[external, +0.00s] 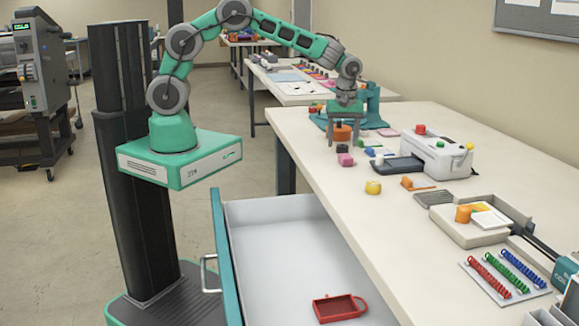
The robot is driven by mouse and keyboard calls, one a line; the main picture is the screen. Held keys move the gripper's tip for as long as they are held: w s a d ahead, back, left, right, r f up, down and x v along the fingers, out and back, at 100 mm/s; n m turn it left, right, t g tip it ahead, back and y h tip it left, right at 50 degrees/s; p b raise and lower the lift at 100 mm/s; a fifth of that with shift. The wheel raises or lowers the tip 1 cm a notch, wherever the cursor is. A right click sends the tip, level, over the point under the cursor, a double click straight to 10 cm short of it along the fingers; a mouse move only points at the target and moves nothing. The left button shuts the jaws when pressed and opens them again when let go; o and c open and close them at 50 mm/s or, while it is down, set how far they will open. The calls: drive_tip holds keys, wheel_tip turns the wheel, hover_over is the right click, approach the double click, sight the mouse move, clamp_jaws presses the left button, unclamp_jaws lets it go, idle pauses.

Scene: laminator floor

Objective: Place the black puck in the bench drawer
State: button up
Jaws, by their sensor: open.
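My gripper (344,142) points down over the far left part of the bench, its two fingers apart. An orange round piece (342,132) shows between or behind the fingers; the depth is hard to tell. A small black piece (342,149), which looks like the black puck, sits on the bench just below and in front of the gripper, near a pink block (345,160). Its exact shape is too small to tell. The bench drawer (280,209) is pulled open at the lower middle, and a red tray with a handle (339,308) lies inside it.
A yellow piece (373,187) and an orange piece (407,182) sit near the bench's front edge. A white laminator-like machine (437,156) stands right of the gripper. Coloured coils (504,274) lie at the near right. Much of the drawer floor is clear.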

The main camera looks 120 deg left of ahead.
drive_tip(key=shift+a+f, duration=0.1)
drive_tip(key=shift+f, duration=0.6)
clamp_jaws()
